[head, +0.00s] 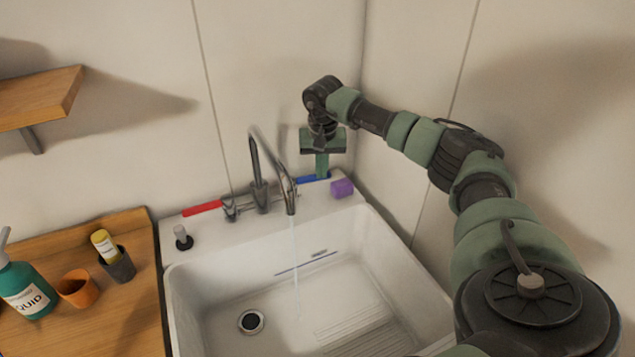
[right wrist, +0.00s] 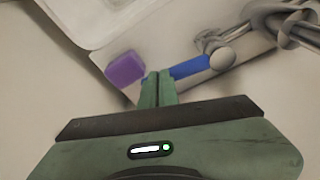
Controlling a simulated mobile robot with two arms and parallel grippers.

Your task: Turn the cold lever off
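The blue cold lever (head: 308,180) sticks out to the right of the tap on the sink's back ledge. It also shows in the right wrist view (right wrist: 190,67). My right gripper (head: 322,174) points down at the lever's outer end. In the right wrist view its fingers (right wrist: 158,88) are together and overlap the blue lever's end; I cannot tell whether they touch it. The grey tap (head: 262,190) has a thin stream of water (head: 295,250) running from its spout into the sink. My left gripper is not in view.
A purple block (head: 342,188) sits on the ledge close to my right gripper. The red lever (head: 202,208) is left of the tap. The white sink (head: 200,285) is below. A wooden counter (head: 120,310) with a green bottle (head: 24,285) and cups is at left. Walls stand close behind and right.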

